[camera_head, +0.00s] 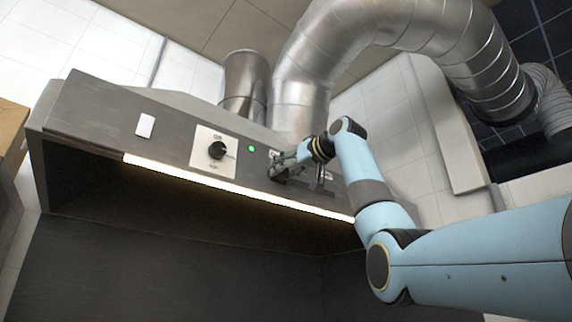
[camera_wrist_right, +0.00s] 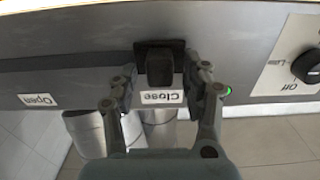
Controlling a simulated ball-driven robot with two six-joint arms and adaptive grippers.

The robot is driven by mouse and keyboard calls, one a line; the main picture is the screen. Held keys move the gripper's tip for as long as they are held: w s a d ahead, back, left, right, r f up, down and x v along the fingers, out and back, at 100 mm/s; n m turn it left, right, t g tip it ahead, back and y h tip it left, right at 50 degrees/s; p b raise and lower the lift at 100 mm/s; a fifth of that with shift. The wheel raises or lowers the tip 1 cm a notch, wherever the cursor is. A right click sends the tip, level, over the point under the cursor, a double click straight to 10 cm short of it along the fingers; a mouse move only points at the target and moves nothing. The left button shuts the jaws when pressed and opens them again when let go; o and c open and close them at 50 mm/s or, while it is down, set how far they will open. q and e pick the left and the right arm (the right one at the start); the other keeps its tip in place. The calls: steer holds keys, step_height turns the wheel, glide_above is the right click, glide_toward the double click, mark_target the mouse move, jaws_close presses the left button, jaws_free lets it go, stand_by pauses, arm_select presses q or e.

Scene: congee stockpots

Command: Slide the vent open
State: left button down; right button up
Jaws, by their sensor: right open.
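The vent's slider knob (camera_wrist_right: 160,68) is a small dark block on the grey hood panel (camera_wrist_right: 80,75), just beside the "Close" label (camera_wrist_right: 162,97). The "Open" label (camera_wrist_right: 38,100) is farther left on the panel in the right wrist view. My right gripper (camera_wrist_right: 159,72) is open, with one finger on each side of the knob; whether either finger touches it I cannot tell. In the head view my right gripper (camera_head: 285,170) is at the hood's front face and hides the knob. My left gripper is not in view.
The hood front also has a round dial (camera_head: 217,150), a green light (camera_head: 251,148) and a white switch (camera_head: 145,126). A bright light strip (camera_head: 230,186) runs along its lower edge. A large metal duct (camera_head: 300,80) rises behind it.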

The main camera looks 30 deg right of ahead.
jaws_close()
stand_by(0.3)
steer(key=shift+d, duration=0.1)
